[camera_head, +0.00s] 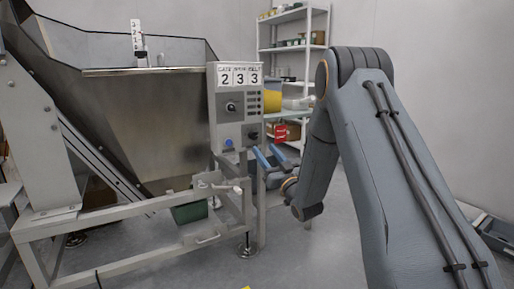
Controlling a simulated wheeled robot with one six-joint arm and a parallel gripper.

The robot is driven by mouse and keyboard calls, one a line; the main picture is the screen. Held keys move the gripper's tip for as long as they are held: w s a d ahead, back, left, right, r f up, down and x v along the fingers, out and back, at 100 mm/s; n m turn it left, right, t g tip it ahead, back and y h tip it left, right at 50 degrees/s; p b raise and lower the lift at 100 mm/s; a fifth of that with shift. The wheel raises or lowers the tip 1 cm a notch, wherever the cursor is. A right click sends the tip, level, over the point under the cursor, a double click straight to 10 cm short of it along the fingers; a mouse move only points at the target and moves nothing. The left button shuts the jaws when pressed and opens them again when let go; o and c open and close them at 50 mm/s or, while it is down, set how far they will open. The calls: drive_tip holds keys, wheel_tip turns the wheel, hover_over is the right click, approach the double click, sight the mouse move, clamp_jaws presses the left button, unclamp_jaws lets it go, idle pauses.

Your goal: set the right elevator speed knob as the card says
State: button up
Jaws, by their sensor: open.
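The card (239,76) on top of the grey control panel (214,112) shows the digits 2, 3 and 3 under small headings that I cannot read surely. A dark round knob (231,107) sits on the upper part of the panel. A second dark knob (253,135) sits lower right. Their labels and pointer settings are too small to read, so I cannot tell which is the right elevator speed knob. My gripper (269,156) is open, with blue fingers, just below and right of the lower knob. No contact with a knob is visible.
A large metal hopper (160,115) on a grey frame stands left of the panel. A blue button (228,143) is on the panel's lower left. A green bin (189,212) is under the frame. Shelving (289,16) stands behind. Floor is open in front.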

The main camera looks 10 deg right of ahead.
sight(255, 137)
drive_tip(key=b+x, duration=0.2)
drive_tip(key=x, duration=0.5)
drive_tip(key=shift+w+a+r, duration=0.1)
drive_tip(key=shift+w+r, duration=0.1)
drive_tip(key=c, duration=1.1)
